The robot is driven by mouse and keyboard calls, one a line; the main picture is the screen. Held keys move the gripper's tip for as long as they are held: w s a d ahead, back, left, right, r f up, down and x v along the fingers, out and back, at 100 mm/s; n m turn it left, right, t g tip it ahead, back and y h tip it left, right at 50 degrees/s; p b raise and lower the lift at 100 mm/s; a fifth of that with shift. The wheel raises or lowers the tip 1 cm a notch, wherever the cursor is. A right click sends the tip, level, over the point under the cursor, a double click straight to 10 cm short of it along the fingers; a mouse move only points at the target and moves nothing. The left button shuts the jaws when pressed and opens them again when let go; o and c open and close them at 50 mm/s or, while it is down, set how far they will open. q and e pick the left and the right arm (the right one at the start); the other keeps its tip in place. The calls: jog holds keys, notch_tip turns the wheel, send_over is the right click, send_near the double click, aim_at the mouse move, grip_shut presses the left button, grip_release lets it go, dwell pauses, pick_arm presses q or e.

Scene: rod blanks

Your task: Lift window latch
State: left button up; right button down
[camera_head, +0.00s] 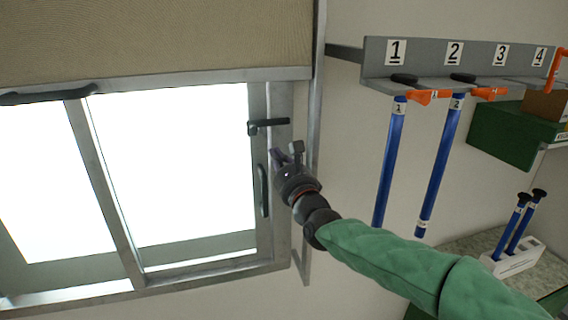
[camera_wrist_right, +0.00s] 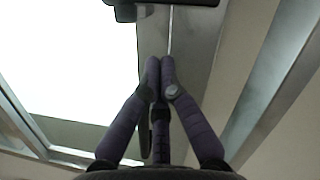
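The window latch (camera_head: 268,124) is a small dark lever on the right frame of the window, lying roughly level with its free end toward the right. In the right wrist view the latch (camera_wrist_right: 165,3) shows as a dark bar at the top edge, partly cut off. My right gripper (camera_head: 277,157) is just below the latch, close to the window frame. Its purple fingers (camera_wrist_right: 160,62) are together at the tips with nothing between them, and a gap shows between them and the latch. My left gripper is not in view.
A dark vertical pull handle (camera_head: 263,190) is on the window frame below the latch, left of my gripper. A tan blind (camera_head: 150,40) covers the window top. To the right, a numbered grey rack (camera_head: 430,58) holds blue rods (camera_head: 392,160).

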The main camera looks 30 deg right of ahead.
aim_at(260, 132)
jog(key=r, duration=0.1)
jog(key=w+a+r+p, duration=0.2)
jog(key=shift+r, duration=0.35)
dwell(0.3)
jog(key=shift+a+r+m+b, duration=0.1)
jog(key=shift+r+m+b, duration=0.05)
jog(key=shift+m+b, duration=0.3)
jog(key=shift+r+m+b, duration=0.2)
jog(key=shift+m+b, duration=0.2)
jog(key=shift+m, duration=0.05)
